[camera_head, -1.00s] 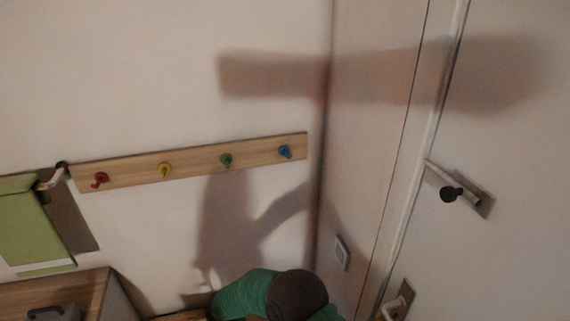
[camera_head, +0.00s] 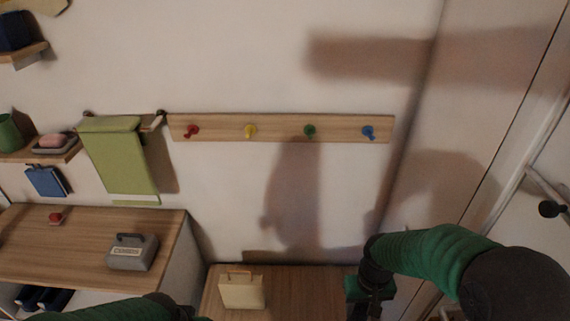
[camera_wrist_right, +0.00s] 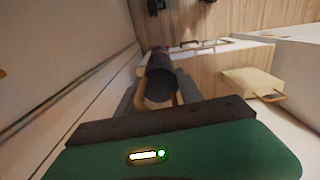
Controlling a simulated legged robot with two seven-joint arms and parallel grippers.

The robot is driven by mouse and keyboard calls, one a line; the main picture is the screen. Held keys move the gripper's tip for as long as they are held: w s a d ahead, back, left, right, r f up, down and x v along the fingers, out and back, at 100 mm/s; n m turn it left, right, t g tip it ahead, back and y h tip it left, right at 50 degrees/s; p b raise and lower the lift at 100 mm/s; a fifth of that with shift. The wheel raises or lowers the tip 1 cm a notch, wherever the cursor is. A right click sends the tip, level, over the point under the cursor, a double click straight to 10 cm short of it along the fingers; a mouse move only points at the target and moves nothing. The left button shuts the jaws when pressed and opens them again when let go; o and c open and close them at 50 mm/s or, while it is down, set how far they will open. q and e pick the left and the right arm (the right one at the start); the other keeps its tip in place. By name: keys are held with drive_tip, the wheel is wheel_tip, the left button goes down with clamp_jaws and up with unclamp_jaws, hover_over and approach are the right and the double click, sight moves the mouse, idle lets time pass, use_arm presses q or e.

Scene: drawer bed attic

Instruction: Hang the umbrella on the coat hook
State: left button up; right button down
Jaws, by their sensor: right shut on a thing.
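A wooden coat rack (camera_head: 280,128) is on the wall with a red hook (camera_head: 191,131), a yellow hook (camera_head: 250,131), a green hook (camera_head: 310,130) and a blue hook (camera_head: 368,132). All four hooks are bare. My right gripper is shut on a dark cylindrical thing (camera_wrist_right: 161,78) in the right wrist view, apparently the umbrella; its full shape is not clear. In the head view my right arm comes in from the lower right, below the blue hook, its fingers hidden or cut off by the bottom edge. Only my left arm's green sleeve shows at bottom left; its gripper is out of view.
A wooden cabinet (camera_head: 235,314) stands below the rack with a cream bag-like box (camera_head: 241,291). A desk (camera_head: 60,250) at left holds a grey box (camera_head: 133,252). A green cloth (camera_head: 120,160) hangs left of the rack. The wall between rack and cabinet is clear.

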drive_tip(key=shift+s+d+r, duration=0.15)
drive_tip(key=shift+d, duration=0.05)
drive_tip(key=w+a+f+n, duration=0.3)
drive_tip(key=a+f+n, duration=0.1)
drive_tip(key=a+f, duration=0.4)
drive_tip(key=w+a+f+n+b, duration=0.1)
drive_tip(key=w+a+f+n, duration=0.3)
drive_tip(key=a+f, duration=0.4)
drive_tip(key=a, duration=0.5)
drive_tip(key=shift+w+f+n, duration=0.25)
drive_tip(key=shift+f+n, duration=0.05)
drive_tip(key=shift+f, duration=0.1)
drive_tip(key=shift+d, duration=0.1)
